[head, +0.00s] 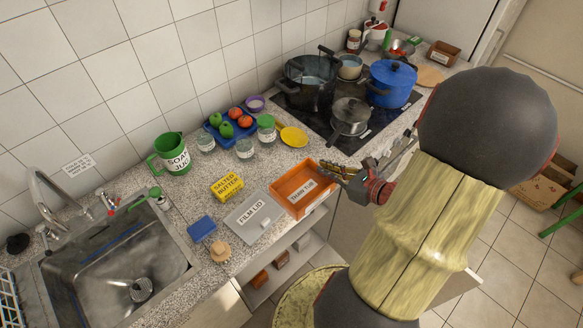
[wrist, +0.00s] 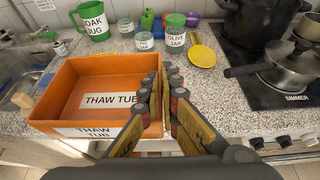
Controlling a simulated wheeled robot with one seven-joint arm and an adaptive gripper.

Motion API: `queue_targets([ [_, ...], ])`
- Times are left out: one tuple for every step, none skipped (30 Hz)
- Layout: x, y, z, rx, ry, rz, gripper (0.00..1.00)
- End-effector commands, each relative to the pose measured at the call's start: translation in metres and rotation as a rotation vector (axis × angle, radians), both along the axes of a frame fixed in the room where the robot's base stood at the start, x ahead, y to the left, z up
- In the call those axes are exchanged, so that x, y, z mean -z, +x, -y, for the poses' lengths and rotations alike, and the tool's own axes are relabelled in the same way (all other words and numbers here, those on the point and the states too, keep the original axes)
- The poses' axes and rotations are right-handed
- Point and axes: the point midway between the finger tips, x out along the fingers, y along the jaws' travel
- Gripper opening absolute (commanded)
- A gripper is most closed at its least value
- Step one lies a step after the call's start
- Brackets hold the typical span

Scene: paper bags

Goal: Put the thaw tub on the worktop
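The thaw tub (head: 291,182) is an open, empty orange tray with white labels. It is at the front edge of the speckled worktop (head: 262,180), right of the grey film lid. In the wrist view the tub (wrist: 75,90) fills the left half. My gripper (head: 343,170) is at its right wall. In the wrist view my gripper's fingers (wrist: 165,85) are close together with the right wall between them, one inside and one outside. The tub looks level. I cannot tell whether its base touches the worktop.
The film lid (head: 252,218), yellow salted butter box (head: 227,187), blue sponge (head: 201,229) and brush (head: 219,252) are to the left. The hob (head: 378,118) with pots is at the right, the sink (head: 115,265) far left.

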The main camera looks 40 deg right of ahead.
Motion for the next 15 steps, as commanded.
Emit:
queue_targets([
  [0.003,0.004,0.002,-0.003,0.001,0.001,0.0],
  [0.005,0.008,0.005,-0.003,0.001,0.001,0.0],
  [0.009,0.014,0.009,-0.003,0.0,0.001,0.0],
  [0.012,0.019,0.011,-0.005,0.001,0.0,0.0],
  [0.015,0.024,0.015,-0.004,0.001,0.0,0.0],
  [0.019,0.032,0.02,-0.005,0.001,0.0,0.0],
  [0.022,0.037,0.024,-0.005,0.001,0.0,0.0],
  [0.025,0.043,0.028,-0.005,0.001,0.001,0.0],
  [0.029,0.05,0.033,-0.005,0.002,0.001,0.0],
  [0.032,0.056,0.036,-0.004,0.002,0.001,0.0],
  [0.035,0.061,0.04,-0.004,0.002,0.0,0.0],
  [0.039,0.068,0.045,-0.004,0.001,0.0,0.0],
  [0.042,0.074,0.049,-0.004,0.002,0.0,0.0],
  [0.047,0.078,0.052,-0.002,0.003,0.0,0.0],
  [0.056,0.082,0.055,-0.003,0.004,-0.001,0.0],
])
